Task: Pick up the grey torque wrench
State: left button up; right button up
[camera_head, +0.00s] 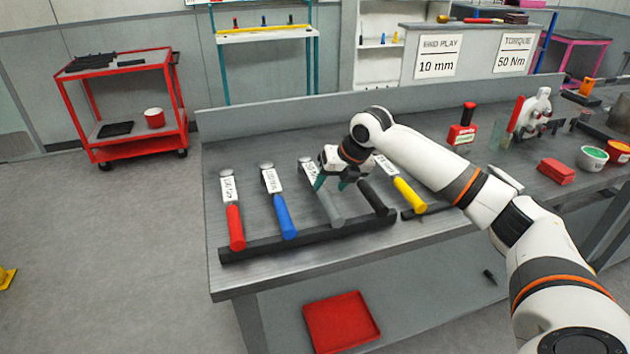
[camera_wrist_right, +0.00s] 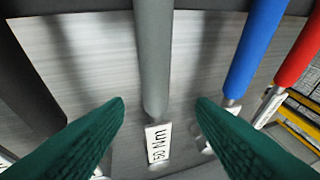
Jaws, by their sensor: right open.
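The grey torque wrench (camera_head: 330,206) lies on the bench between the blue-handled and black-handled wrenches, its handle end on a black rack bar (camera_head: 310,237). In the right wrist view the grey handle (camera_wrist_right: 152,60) runs down the middle to a white label (camera_wrist_right: 158,144) reading 50 Nm. My right gripper (camera_head: 330,184) is over the grey wrench near its label. Its green fingers (camera_wrist_right: 160,110) are open, one on each side of the wrench, with nothing between them visibly gripped. The arm partly hides the label and head in the head view. My left gripper is not in view.
Neighbouring wrenches have red (camera_head: 235,227), blue (camera_head: 284,216), black (camera_head: 372,196) and yellow (camera_head: 409,195) handles, close on both sides. A red block (camera_head: 556,171) and a green-topped tub (camera_head: 592,158) stand farther right. A red tray (camera_head: 341,322) lies below the bench's front edge.

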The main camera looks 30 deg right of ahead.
aim_at(326, 194)
jog(key=shift+w+a+f, duration=0.15)
jog(key=shift+w+f, duration=0.1)
jog(key=shift+f, duration=0.2)
jog(key=shift+w+f, duration=0.15)
jog(key=shift+f, duration=0.1)
jog(key=x, duration=0.2)
jog(key=s+p+x, duration=0.1)
jog(key=x, duration=0.1)
jog(key=shift+w+f, duration=0.15)
jog(key=shift+f, duration=0.25)
jog(key=shift+w+f, duration=0.2)
jog(key=shift+f, duration=0.15)
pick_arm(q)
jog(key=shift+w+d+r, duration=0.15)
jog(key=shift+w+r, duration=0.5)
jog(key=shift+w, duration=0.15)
pick_arm(e)
jog(key=shift+c, duration=0.2)
jog(key=shift+c, duration=1.4)
jog(key=c, duration=0.6)
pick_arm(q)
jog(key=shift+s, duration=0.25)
pick_arm(e)
jog(key=shift+r, duration=0.1)
grip_shut()
jog(key=shift+r, duration=0.15)
